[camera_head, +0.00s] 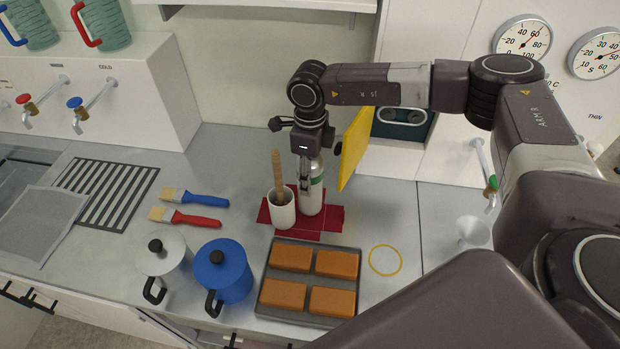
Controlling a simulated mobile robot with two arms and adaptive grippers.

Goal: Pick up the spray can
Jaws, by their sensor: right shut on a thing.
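My right gripper (306,180) points down from above and is shut on the upper part of the can. The can's top is hidden behind the gripper. I cannot tell whether the can's base touches the mat. My left gripper is not in view.
A tray (262,299) with orange-brown blocks lies in front of the mat. A blue pot (222,272), a white pot (163,252) and two brushes (190,219) lie left. A yellow board (355,147) stands close behind. A yellow ring (399,262) lies right; counter around it is clear.

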